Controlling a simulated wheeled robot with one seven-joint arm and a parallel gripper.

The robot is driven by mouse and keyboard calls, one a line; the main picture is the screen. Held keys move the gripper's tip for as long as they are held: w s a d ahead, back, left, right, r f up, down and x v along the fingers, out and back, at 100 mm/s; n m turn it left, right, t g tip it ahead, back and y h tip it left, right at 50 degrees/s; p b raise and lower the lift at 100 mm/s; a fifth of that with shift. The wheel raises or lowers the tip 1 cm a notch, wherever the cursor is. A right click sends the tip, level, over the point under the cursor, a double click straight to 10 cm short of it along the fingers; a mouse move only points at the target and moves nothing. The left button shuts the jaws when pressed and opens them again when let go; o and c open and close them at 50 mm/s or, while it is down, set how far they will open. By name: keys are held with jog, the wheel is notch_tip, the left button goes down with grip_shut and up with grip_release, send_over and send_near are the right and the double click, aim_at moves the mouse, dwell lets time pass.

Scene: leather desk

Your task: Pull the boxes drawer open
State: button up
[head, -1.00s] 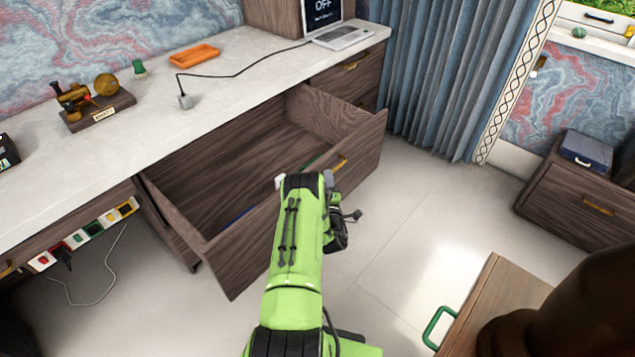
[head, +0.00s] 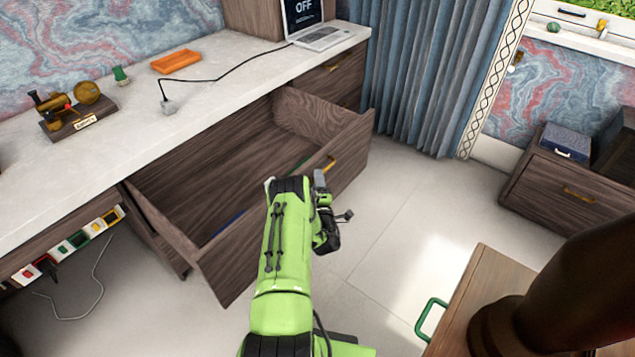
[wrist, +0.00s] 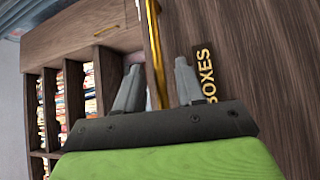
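The boxes drawer (head: 262,240) is a dark wood drawer under the desk top, standing far out from the desk. Its gold bar handle (head: 328,163) shows on the front in the head view. In the wrist view, the handle (wrist: 154,45) runs between my fingers, next to the gold "BOXES" label (wrist: 204,75). My gripper (wrist: 158,66) is open, one finger on each side of the handle, with gaps visible. In the head view my arm partly hides the drawer front and most of the gripper.
The white desk top (head: 210,110) holds a laptop (head: 322,37), an orange tray (head: 176,61) and a brass model (head: 75,108). A wooden piece with a green handle (head: 432,318) stands at the lower right. Light floor (head: 385,235) is clear right of the drawer.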

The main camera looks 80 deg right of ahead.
jog(key=p+v, duration=1.2)
jog(key=p, duration=0.1)
dwell(0.6)
